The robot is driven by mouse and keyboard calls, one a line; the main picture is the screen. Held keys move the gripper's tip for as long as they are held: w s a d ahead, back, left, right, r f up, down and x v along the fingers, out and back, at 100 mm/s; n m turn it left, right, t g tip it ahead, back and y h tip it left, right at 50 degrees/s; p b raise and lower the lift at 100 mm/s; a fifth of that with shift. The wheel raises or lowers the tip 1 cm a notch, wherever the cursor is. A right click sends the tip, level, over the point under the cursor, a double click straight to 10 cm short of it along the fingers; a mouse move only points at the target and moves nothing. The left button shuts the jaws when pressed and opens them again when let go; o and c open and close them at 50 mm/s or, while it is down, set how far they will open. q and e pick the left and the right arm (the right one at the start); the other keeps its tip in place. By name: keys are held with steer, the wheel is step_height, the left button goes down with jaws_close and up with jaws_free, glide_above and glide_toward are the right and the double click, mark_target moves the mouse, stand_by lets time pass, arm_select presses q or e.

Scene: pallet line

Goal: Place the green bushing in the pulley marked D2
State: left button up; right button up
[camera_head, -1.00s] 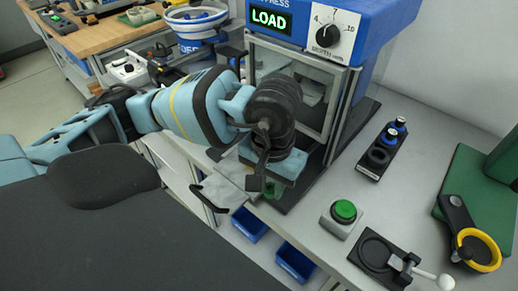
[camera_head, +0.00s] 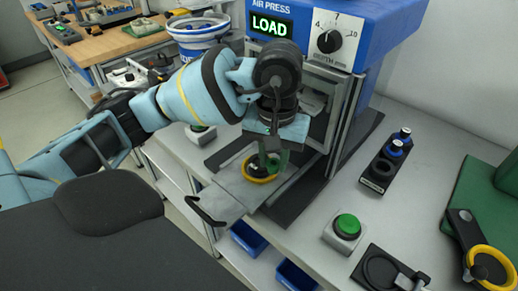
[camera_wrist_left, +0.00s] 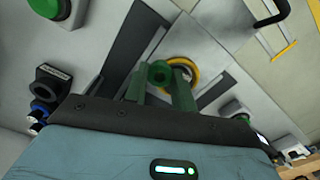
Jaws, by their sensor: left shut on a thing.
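The green bushing (camera_wrist_left: 160,73) is a short hollow cylinder held between the green fingers of my left gripper (camera_wrist_left: 160,88). In the head view my left gripper (camera_head: 270,160) points down just in front of the press opening, and its fingers hide most of the bushing. A pulley (camera_head: 262,178) with a yellow rim and dark middle lies on the press's grey tray, below the gripper. The pulley also shows in the wrist view (camera_wrist_left: 194,74), partly behind the bushing and a finger. I cannot read a D2 mark on it. My right gripper is not in view.
The blue press (camera_head: 365,18) reads LOAD. A green button (camera_head: 347,226) stands right of the tray. A black holder with blue-topped pieces (camera_head: 384,165) stands farther right. A second yellow ring (camera_head: 492,262) is at the lower right. Blue bins (camera_head: 249,237) sit below the bench.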

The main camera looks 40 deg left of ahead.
arm_select(q)
steer(key=w+a, duration=0.1)
steer(key=a, duration=0.2)
steer(key=w+a, duration=0.1)
steer(key=a, duration=0.1)
steer(key=shift+w+f, duration=0.3)
steer(key=shift+w, duration=0.05)
steer(key=shift+w+a, duration=0.2)
steer(key=shift+a, duration=0.15)
steer(key=shift+w+a+f+p, duration=0.15)
steer(key=shift+f+p, duration=0.3)
steer(key=shift+f, duration=1.35)
steer(key=shift+f, duration=0.2)
steer(key=o, duration=0.9)
steer(key=shift+o, duration=0.2)
steer(key=shift+r, duration=0.15)
